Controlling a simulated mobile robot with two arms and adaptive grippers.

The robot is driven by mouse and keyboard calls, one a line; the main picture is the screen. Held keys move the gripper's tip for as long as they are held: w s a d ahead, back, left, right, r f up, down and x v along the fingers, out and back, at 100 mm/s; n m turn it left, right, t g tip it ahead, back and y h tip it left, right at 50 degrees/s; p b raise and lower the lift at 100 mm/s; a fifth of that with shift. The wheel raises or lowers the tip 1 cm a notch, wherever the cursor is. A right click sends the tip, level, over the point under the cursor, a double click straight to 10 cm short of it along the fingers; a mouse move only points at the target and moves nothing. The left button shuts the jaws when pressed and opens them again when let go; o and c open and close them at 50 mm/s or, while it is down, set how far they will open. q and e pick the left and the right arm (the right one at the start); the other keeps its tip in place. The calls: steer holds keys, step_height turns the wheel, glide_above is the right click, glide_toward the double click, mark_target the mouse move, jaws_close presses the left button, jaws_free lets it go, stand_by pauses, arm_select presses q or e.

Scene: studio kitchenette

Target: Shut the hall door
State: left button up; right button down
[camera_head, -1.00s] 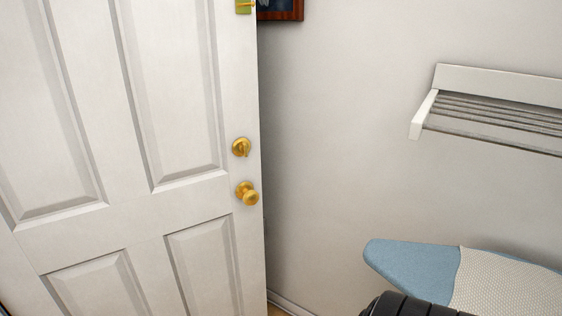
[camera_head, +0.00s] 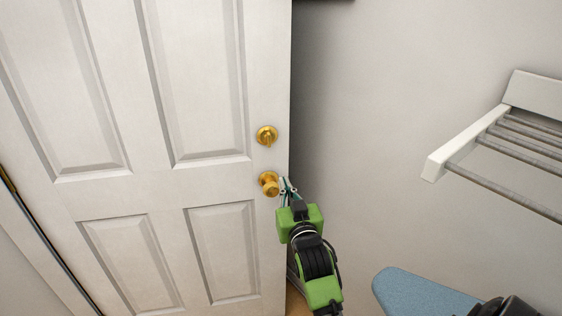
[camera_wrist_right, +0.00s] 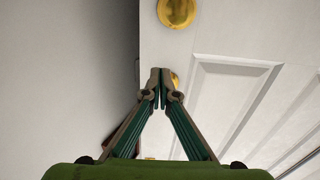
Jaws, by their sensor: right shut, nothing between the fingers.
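The hall door (camera_head: 165,190) is a white panelled door standing open, with its free edge at the right and the wall behind it. A round brass knob (camera_head: 269,183) sits near that edge, below a brass thumb-turn lock (camera_head: 267,136). My right gripper (camera_head: 287,184) is at the door's free edge, just right of the knob. In the right wrist view its fingertips (camera_wrist_right: 160,72) are together and empty, in front of the door near its edge. They partly hide a brass piece (camera_wrist_right: 175,79) behind them. My left gripper is not in view.
A white wall rack (camera_head: 500,140) with grey bars juts out at the right. A blue ironing board (camera_head: 425,293) stands below it at the lower right. A dark gap shows between the door edge and the wall. The door's hinge side is at the left.

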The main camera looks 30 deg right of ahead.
mark_target(275, 158)
steer(key=p+x, duration=0.1)
steer(key=x, duration=0.8)
steer(key=shift+w+d+p, duration=0.3)
steer(key=shift+p, duration=0.1)
steer(key=shift+w+d, duration=0.3)
steer(key=shift+w, duration=0.35)
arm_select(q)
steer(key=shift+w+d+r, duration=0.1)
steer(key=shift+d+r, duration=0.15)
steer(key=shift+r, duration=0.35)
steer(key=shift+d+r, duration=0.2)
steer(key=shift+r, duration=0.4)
